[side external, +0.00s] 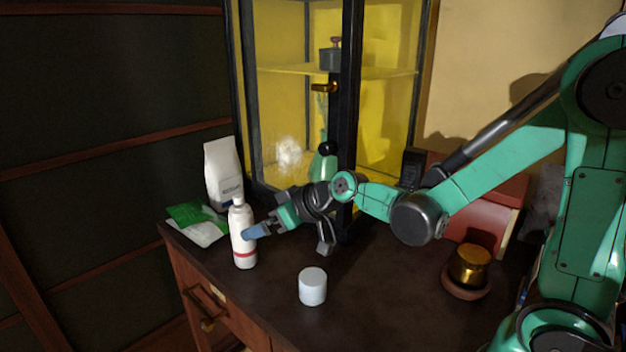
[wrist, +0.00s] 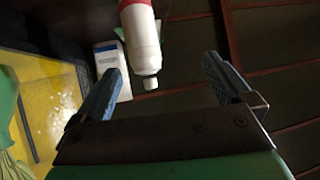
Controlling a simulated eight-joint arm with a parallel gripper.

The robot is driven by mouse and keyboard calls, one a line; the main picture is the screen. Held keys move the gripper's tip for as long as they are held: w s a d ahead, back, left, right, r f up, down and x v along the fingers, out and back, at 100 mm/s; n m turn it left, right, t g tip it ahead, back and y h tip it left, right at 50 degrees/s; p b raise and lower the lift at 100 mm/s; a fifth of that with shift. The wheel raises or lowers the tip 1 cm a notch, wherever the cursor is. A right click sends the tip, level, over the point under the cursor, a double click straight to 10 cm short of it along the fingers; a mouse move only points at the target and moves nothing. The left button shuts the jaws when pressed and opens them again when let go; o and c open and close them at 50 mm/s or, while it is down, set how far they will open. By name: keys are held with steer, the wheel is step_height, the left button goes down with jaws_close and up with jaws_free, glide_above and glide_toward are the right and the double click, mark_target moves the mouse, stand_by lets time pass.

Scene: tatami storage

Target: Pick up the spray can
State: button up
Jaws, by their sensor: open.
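The spray can (side external: 243,238) is a white bottle with a red band near its base and a narrower top. It stands upright near the left edge of the dark cabinet top in the side view. In the wrist view the can (wrist: 142,38) points its narrow nozzle end towards my gripper. My gripper (side external: 257,231) is open, its blue fingers at the can's right side in the side view. In the wrist view the nozzle lies between the lines of the two spread fingers (wrist: 164,82). I cannot tell whether a finger touches the can.
A white cylinder (side external: 312,287) stands in front. A yellow-lined glass case (side external: 280,120) rises behind my gripper. A gold pot (side external: 470,266) stands to the right.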

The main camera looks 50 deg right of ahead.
mark_target(241, 218)
steer(key=shift+w+d+f+t, duration=0.1)
steer(key=shift+w+f+t, duration=0.35)
steer(key=shift+w+f, duration=0.95)
steer(key=shift+w+d+f+t, duration=0.1)
steer(key=shift+w+f+t, duration=0.3)
steer(key=shift+w+f, duration=1)
steer(key=shift+w+d+f+t, duration=0.1)
steer(key=shift+w+f+t, duration=0.5)
steer(key=shift+w, duration=1.4)
steer(key=shift+f, duration=0.1)
jaws_close()
